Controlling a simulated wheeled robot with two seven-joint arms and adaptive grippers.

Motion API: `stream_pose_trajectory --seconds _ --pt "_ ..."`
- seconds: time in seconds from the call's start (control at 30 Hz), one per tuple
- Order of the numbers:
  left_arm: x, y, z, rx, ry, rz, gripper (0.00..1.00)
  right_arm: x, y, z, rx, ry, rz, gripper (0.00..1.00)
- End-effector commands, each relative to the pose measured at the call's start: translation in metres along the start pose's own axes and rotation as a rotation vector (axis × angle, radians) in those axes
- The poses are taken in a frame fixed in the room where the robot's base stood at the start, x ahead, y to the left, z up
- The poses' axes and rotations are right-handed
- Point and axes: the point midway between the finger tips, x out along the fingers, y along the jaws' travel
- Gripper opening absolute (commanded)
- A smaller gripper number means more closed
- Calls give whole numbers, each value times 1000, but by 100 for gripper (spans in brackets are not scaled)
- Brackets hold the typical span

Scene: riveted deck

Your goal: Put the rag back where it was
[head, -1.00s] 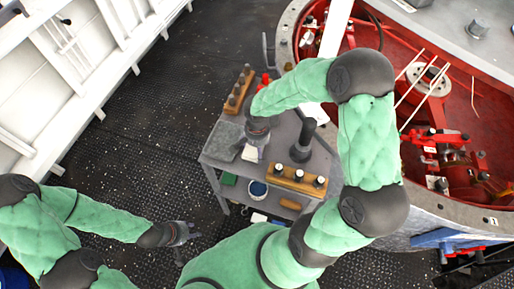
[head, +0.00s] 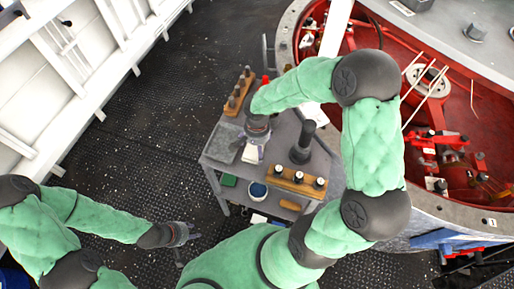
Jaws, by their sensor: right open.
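A small white folded cloth (head: 249,155), which looks like the rag, lies on the grey cart top (head: 283,132), beside a flat grey square pad (head: 224,143). My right gripper (head: 256,146) points down just above the cloth, open, and partly covers its upper edge. I cannot tell whether its fingers touch the cloth. My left gripper (head: 187,242) is low over the dark deck, left of the cart, with its fingers apart and nothing visible between them.
On the cart stand a dark post (head: 301,146), a wooden rack with knobs (head: 297,181) and another rack (head: 238,92). The lower shelf holds a blue-rimmed tub (head: 258,190) and a green item (head: 228,180). A red-lined round housing (head: 460,90) is close at right. Open deck lies left.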

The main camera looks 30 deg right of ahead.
Motion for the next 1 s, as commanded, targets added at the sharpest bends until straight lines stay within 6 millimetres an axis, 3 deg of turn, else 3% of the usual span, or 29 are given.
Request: stream_pose_trajectory --seconds 0.03,0.2,0.43,0.63,1.0 --pt "-5 2 0 0 0 0 40 -14 -1 -1 0 4 -3 100" --pt "-14 5 0 0 0 0 40 -50 -1 -1 1 3 -3 100" --pt "-22 8 1 0 0 0 40 -86 0 0 0 2 -2 100" --pt "-24 8 1 0 0 0 40 -98 0 0 -1 0 -1 100" --pt "-24 8 1 0 0 0 40 -99 0 0 -1 0 0 100"
